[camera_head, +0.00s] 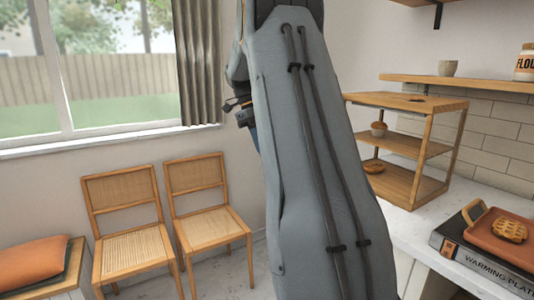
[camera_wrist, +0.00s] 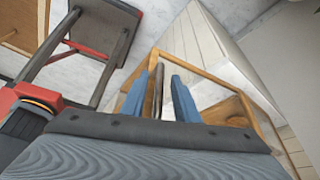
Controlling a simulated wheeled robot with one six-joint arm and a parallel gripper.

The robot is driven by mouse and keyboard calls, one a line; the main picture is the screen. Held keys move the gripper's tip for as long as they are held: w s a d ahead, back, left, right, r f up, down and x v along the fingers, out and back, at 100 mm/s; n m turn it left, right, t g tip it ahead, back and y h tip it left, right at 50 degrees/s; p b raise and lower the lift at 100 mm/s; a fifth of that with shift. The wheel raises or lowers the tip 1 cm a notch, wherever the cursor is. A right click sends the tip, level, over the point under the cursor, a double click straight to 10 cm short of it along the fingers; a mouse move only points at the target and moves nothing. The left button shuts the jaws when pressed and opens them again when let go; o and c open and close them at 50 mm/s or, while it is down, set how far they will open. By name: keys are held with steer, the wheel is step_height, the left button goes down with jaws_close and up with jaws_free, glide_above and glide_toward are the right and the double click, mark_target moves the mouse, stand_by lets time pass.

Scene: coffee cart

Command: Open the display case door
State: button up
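The display case (camera_head: 409,146) is a wooden frame with shelves, standing on the white counter at the right in the head view. In the wrist view my gripper's (camera_wrist: 159,78) two blue fingers are apart. A thin brown upright bar, perhaps the door handle (camera_wrist: 158,92), shows between them with a small gap on each side. A wooden frame (camera_wrist: 212,76) lies beyond the fingers.
A tray (camera_head: 483,232) with a waffle sits on the warming plate box (camera_head: 470,262), in front of the case. A wall shelf (camera_head: 455,82) with a cup and a flour jar hangs behind it. Two chairs (camera_head: 122,192) stand by the window at the left.

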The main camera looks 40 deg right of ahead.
steer(key=v, duration=0.7)
steer(key=shift+r+b, duration=0.4)
steer(key=shift+w+a, duration=0.1)
steer(key=s+a+f+n+t, duration=0.1)
steer(key=s+a+f+n, duration=0.1)
steer(key=a+f+n, duration=0.55)
steer(key=s+a+f+n+t, duration=0.15)
steer(key=a+f+n, duration=0.35)
steer(key=a+n, duration=0.5)
steer(key=s+a+f+n+t, duration=0.1)
steer(key=s+a+f+n, duration=0.5)
steer(key=s, duration=0.3)
steer(key=s+a+f+n+t+y, duration=0.1)
steer(key=s+a+f+n, duration=0.6)
steer(key=s+a+n, duration=0.1)
steer(key=shift+s+a+n+p, duration=0.35)
steer(key=shift+s+a, duration=0.4)
steer(key=shift+s, duration=0.15)
